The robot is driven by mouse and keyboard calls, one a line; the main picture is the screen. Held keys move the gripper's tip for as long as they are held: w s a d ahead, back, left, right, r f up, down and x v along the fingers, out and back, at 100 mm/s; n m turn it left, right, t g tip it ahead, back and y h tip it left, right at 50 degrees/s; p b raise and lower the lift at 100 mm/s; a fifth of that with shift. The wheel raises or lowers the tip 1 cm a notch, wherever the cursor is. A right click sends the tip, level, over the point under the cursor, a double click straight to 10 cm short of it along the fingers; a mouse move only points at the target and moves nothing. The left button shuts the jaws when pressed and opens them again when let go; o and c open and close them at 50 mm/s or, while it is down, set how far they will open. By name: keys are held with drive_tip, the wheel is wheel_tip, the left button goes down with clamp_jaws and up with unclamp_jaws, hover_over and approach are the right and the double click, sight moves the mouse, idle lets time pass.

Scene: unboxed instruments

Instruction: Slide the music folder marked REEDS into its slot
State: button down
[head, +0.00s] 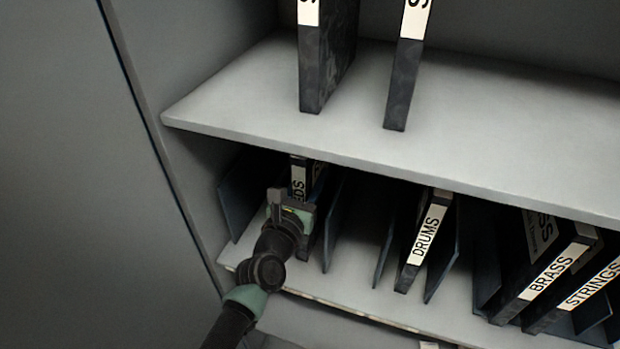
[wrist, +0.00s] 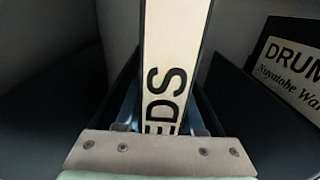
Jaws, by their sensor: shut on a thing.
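The music folder (head: 299,175) stands upright on the lower shelf, at its left end, between two dark dividers. Its white spine label shows "EDS" in the wrist view (wrist: 172,55); the rest of the word is hidden by my gripper. My gripper (head: 290,207) is at the front of the folder and shut on its spine. The left divider (head: 240,195) and the right divider (head: 333,222) stand apart from the folder on both sides in the head view. How deep the folder sits between them is hard to tell.
The DRUMS folder (head: 425,240) stands farther right, with BRASS (head: 545,285) and STRINGS (head: 585,290) beyond it. The upper shelf (head: 240,105) overhangs this row and bears two folders. The cabinet's side wall (head: 160,130) is close on the left. An empty gap lies right of the right divider.

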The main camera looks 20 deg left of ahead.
drive_tip(key=shift+r, duration=0.1)
drive_tip(key=c, duration=0.5)
unclamp_jaws()
drive_tip(key=shift+o, duration=0.3)
drive_tip(key=s, duration=1.3)
drive_tip(key=shift+a, duration=0.2)
drive_tip(key=shift+s, duration=0.1)
